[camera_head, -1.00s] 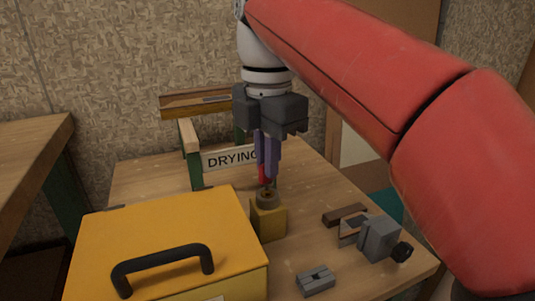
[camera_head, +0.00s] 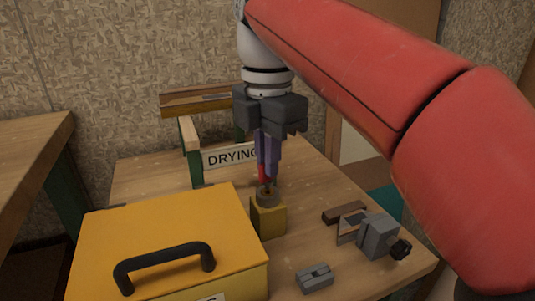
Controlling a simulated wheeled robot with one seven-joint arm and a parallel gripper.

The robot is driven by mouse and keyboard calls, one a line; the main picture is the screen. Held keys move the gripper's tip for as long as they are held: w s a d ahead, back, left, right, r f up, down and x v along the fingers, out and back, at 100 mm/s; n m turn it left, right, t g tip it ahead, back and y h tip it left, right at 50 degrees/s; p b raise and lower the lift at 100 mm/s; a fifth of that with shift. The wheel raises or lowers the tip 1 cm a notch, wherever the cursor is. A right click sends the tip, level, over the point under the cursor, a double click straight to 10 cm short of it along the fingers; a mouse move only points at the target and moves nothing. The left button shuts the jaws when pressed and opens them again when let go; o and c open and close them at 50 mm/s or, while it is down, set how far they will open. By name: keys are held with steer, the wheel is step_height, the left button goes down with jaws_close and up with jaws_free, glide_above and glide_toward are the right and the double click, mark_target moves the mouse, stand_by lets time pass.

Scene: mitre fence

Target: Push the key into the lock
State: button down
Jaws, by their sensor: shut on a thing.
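My gripper (camera_head: 267,165) points straight down in the middle of the head view, its purple fingers shut on a red key (camera_head: 264,175). Only a narrow red part of the key shows between and below the fingers. The lock (camera_head: 268,218) is a yellow block with a round, darker metal top, standing on the table. The key is directly above the round top, and its lower end meets or nearly meets it. I cannot tell how deep the key sits, as the fingertips and the lock's top hide its lower end.
A yellow box (camera_head: 150,235) with a black handle stands close at the lock's left. A grey clamp-like device (camera_head: 377,236), a dark wooden block (camera_head: 344,212) and a small grey block (camera_head: 315,278) lie to the right. A "DRYING" sign (camera_head: 230,155) and wooden rack (camera_head: 190,135) stand behind.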

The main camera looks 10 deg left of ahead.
steer(key=shift+f+p, duration=0.65)
steer(key=shift+f, duration=0.25)
stand_by(3.4)
steer(key=c, duration=1.5)
jaws_free()
steer(key=shift+o, duration=0.2)
steer(key=shift+r+p, duration=0.95)
steer(key=shift+r, duration=2)
